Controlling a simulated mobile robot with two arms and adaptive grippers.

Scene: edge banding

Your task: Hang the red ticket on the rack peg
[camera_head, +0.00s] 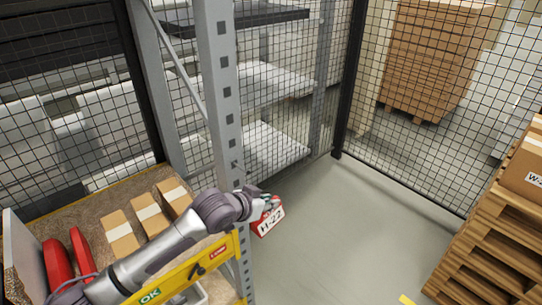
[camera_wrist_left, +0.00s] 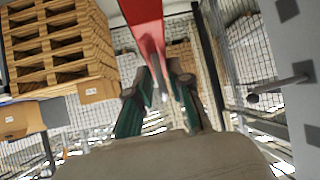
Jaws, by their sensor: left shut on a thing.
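The red ticket (camera_head: 268,219) has a white label reading like "W-22". My left gripper (camera_head: 266,202) is shut on it and holds it in the air, just right of the grey perforated rack post (camera_head: 222,100). In the left wrist view the ticket (camera_wrist_left: 146,22) runs up from between the green-padded fingertips of the gripper (camera_wrist_left: 160,84). A thin dark rack peg (camera_wrist_left: 280,87) sticks out of the grey post (camera_wrist_left: 297,50) there, to the right of the gripper and apart from the ticket. My right gripper is out of view.
Cartons (camera_head: 119,232) lie on the brown shelf (camera_head: 85,202) at left, behind a yellow beam (camera_head: 180,275). Red rolls (camera_head: 57,266) stand at far left. Mesh fencing (camera_head: 400,165) closes the back. Stacked pallets (camera_head: 490,250) are at right.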

